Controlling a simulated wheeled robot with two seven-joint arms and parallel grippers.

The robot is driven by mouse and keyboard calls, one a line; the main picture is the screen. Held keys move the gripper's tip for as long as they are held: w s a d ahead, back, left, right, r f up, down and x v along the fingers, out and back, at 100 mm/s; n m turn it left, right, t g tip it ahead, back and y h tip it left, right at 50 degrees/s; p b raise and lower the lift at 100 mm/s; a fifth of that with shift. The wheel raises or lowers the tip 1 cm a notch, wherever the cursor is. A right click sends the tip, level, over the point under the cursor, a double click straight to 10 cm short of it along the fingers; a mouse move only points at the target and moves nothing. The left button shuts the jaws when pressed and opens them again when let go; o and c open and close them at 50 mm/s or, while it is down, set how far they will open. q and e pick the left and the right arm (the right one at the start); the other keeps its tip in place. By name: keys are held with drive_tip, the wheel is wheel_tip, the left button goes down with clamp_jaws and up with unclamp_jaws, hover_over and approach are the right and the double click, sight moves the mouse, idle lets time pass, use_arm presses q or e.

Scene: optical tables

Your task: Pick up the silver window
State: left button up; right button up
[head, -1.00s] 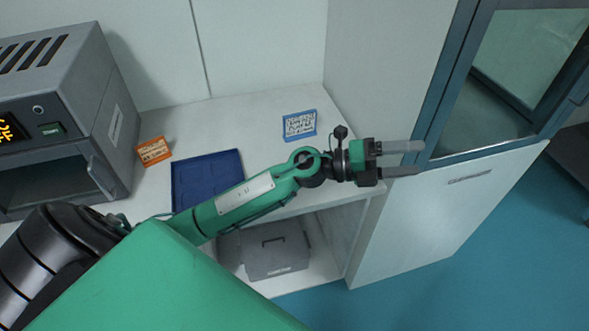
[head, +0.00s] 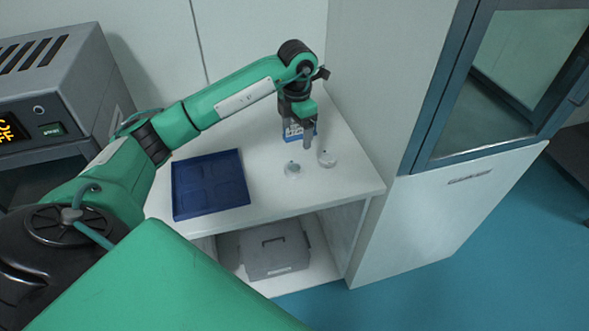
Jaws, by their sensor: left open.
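Two small, round, pale objects lie on the white tabletop, a left one (head: 292,170) and a right one (head: 327,159). Either could be the silver window; their size and finish do not let me tell which. My left gripper (head: 308,143) points down just behind and between them. It is open, though its fingers overlap in this view, and nothing shows between them. It appears apart from both round objects. My right gripper is out of view.
A dark blue compartment tray (head: 210,205) sits left on the white table (head: 330,190). A grey oven-like device (head: 60,75) is at far left, a tall cabinet (head: 425,210) at right. A grey case (head: 275,255) sits below.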

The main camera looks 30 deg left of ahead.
use_arm(q)
drive_tip(key=p, duration=0.2)
hover_over(294, 168)
drive_tip(key=f, duration=0.8)
drive_tip(key=shift+w+d, duration=0.15)
drive_tip(key=shift+w, duration=0.2)
drive_tip(key=shift+s+f, duration=0.15)
drive_tip(key=shift+f, duration=0.3)
wheel_tip(294, 168, down, 3)
drive_tip(key=shift+s+f+p, duration=0.15)
drive_tip(key=shift+f+p, duration=0.05)
drive_tip(key=shift+p, duration=0.75)
drive_tip(key=shift+f, duration=0.45)
drive_tip(key=shift+c, duration=0.2)
drive_tip(key=c, duration=1.1)
